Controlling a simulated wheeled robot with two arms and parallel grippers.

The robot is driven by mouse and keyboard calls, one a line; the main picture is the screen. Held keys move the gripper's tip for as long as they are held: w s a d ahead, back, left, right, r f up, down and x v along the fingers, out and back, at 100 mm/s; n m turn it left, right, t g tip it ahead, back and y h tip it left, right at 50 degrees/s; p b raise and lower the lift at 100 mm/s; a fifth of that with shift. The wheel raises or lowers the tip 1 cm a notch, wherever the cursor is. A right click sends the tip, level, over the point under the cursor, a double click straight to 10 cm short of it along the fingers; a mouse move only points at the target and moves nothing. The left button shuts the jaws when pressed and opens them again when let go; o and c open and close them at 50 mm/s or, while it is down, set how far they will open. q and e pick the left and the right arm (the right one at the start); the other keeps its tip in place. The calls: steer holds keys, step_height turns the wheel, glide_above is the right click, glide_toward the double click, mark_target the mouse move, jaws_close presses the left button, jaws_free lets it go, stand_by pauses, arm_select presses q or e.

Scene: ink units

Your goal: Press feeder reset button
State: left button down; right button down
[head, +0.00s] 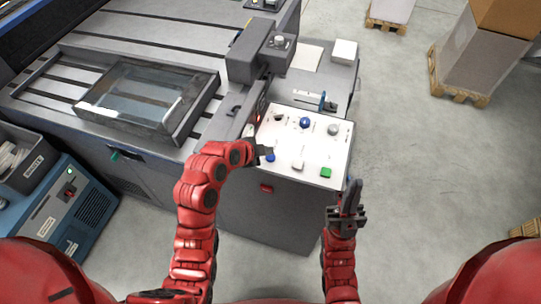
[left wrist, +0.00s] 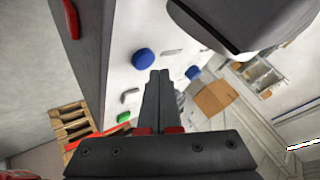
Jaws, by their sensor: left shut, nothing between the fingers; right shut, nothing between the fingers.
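The white control panel (head: 315,148) on the machine's corner carries several buttons and knobs; its labels are too small to read, so I cannot tell which is the feeder reset. A blue button (head: 270,157) is at its lower left, a whitish one (head: 298,165) and a green one (head: 326,172) to its right, a blue knob (head: 304,122) above. My left gripper (head: 268,149) is shut and empty beside the lower-left blue button. In the left wrist view, its tips (left wrist: 160,74) lie right of that blue button (left wrist: 143,59); contact cannot be told. My right gripper (head: 353,184) is shut and empty, right of the panel.
A grey machine head (head: 258,52) rises behind the panel. A framed glass screen (head: 143,98) lies on the machine bed at left. A red button (head: 266,188) is on the cabinet front. Loaded pallets (head: 460,82) stand at the upper right; the floor between is clear.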

mark_target(267, 158)
arm_select(q)
steer(key=shift+f, duration=0.1)
steer(key=shift+f+b, duration=0.35)
steer(key=shift+b, duration=0.5)
steer(key=shift+f+b, duration=0.4)
steer(key=shift+b, duration=0.2)
stand_by(0.5)
steer(key=shift+r, duration=0.1)
stand_by(0.4)
steer(key=shift+r, duration=0.7)
steer(key=shift+r, duration=0.1)
steer(key=shift+r, duration=2.4)
